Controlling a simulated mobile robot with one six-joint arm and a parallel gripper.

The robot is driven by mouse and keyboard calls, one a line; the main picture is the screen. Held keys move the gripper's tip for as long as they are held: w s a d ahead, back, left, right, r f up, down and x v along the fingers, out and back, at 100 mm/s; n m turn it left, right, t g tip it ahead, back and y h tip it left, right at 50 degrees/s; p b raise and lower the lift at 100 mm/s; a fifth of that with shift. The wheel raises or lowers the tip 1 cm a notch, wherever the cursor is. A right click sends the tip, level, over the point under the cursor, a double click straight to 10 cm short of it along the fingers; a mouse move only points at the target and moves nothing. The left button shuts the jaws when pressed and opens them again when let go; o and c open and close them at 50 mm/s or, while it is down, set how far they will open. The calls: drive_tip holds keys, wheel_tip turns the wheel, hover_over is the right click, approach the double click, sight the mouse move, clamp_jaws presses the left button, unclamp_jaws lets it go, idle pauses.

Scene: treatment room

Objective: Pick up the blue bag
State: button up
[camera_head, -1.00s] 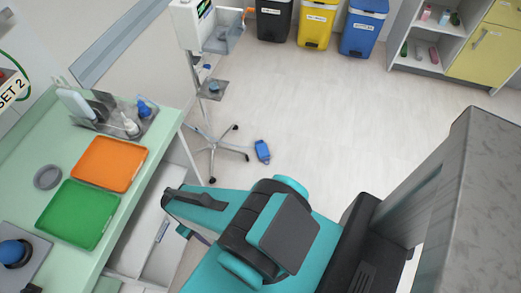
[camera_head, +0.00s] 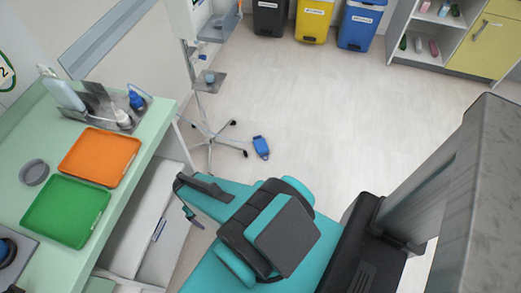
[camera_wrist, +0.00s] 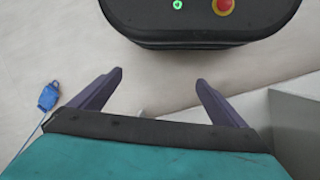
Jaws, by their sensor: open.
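The small blue bag (camera_head: 261,147) lies on the pale floor just right of the wheeled stand's base in the head view. In the wrist view the blue bag (camera_wrist: 48,97) is at the far left, with a thin light cord or strap running down from it. My gripper (camera_wrist: 160,85) is open and empty, its two dark fingers spread apart. The bag is outside the fingers, to their left. In the head view my folded arm hides most of the gripper; a dark finger (camera_head: 191,216) shows at its left end.
A wheeled stand (camera_head: 211,134) is close beside the bag. A green-topped counter (camera_head: 150,108) with an orange tray (camera_head: 100,157) and a green tray (camera_head: 66,211) is at left. Several bins, including a blue one (camera_head: 358,27), stand at the back. The middle floor is clear.

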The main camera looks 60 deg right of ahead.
drive_tip(key=w+d+f+m+t+h+b, duration=0.25)
drive_tip(key=w+d+f+b, duration=0.45)
drive_tip(key=d+f, duration=0.55)
drive_tip(key=m+t+h+b, duration=0.45)
drive_tip(key=t+b, duration=0.65)
drive_tip(key=b, duration=1.3)
approach(261, 146)
drive_tip(key=shift+s+a+r+n+h, duration=0.1)
drive_tip(key=shift+s+a+n+h, duration=0.1)
drive_tip(key=shift+s+a, duration=0.3)
drive_tip(key=shift+s+a+r+n+h, duration=0.1)
drive_tip(key=shift+s+a+n+h, duration=0.15)
drive_tip(key=shift+a, duration=0.45)
drive_tip(key=shift+s+d, duration=0.15)
drive_tip(key=shift+s, duration=0.05)
drive_tip(key=b+x, duration=0.2)
drive_tip(key=x, duration=0.5)
drive_tip(key=shift+w+d+f, duration=0.2)
drive_tip(key=shift+w+d, duration=0.3)
drive_tip(key=shift+w, duration=0.1)
